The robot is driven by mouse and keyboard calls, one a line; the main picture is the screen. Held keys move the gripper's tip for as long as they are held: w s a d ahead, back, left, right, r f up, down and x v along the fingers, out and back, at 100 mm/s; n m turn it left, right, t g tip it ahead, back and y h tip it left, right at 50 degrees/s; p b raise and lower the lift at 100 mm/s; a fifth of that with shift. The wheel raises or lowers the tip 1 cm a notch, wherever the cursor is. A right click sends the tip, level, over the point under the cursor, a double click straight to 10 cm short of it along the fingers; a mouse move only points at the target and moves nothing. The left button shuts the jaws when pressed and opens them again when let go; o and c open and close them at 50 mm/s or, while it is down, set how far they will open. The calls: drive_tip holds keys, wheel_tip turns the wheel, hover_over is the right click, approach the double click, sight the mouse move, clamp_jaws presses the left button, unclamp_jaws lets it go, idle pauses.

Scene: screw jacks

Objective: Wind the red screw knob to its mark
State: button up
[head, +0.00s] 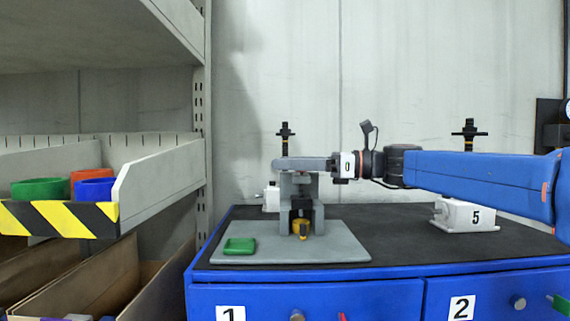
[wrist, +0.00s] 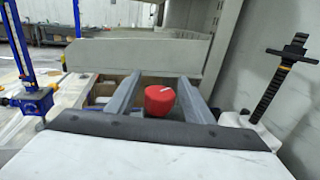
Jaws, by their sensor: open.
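The red screw knob (wrist: 160,100) shows in the wrist view between the two grey fingers of my gripper (wrist: 160,80), with a pale line on its top. My gripper is open, and a narrow gap seems to show on each side of the knob. In the head view my gripper (head: 284,164) lies level over the grey jack stand (head: 287,188), and the red knob is hidden there. A dark block and a yellow part (head: 302,227) sit low on the stand. I cannot make out the mark that the knob is wound to.
The stand is on a grey plate (head: 330,245) with a green block (head: 240,245), on a black-topped blue cabinet (head: 390,300). White box 5 (head: 466,216) with a black post stands right; another post (head: 285,138) stands behind. Shelving with bins (head: 93,190) is left.

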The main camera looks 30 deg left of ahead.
drive_tip(key=shift+s+a, duration=0.2)
drive_tip(key=shift+a, duration=0.35)
drive_tip(key=c, duration=1)
drive_tip(key=shift+c, duration=0.2)
drive_tip(key=shift+n+g, duration=0.3)
drive_tip(key=shift+g, duration=0.2)
drive_tip(key=n+g+h, duration=0.2)
drive_tip(key=s+n+g, duration=0.1)
drive_tip(key=g, duration=0.1)
drive_tip(key=shift+d+h, duration=0.25)
drive_tip(key=shift+h, duration=0.15)
drive_tip(key=shift+s+d+f+n+g+h, duration=0.1)
drive_tip(key=shift+s+d+n+g+h, duration=0.1)
drive_tip(key=shift+n+g+h, duration=0.55)
drive_tip(key=shift+s+d+r+n+g+h, duration=0.1)
drive_tip(key=shift+s+d+n+g+h, duration=0.05)
drive_tip(key=shift+n+g+h, duration=0.6)
drive_tip(key=shift+s+d+f+n+g+h, duration=0.1)
drive_tip(key=shift+s+d+n+g+h, duration=0.1)
drive_tip(key=shift+n+g+h, duration=0.5)
drive_tip(key=shift+h, duration=0.3)
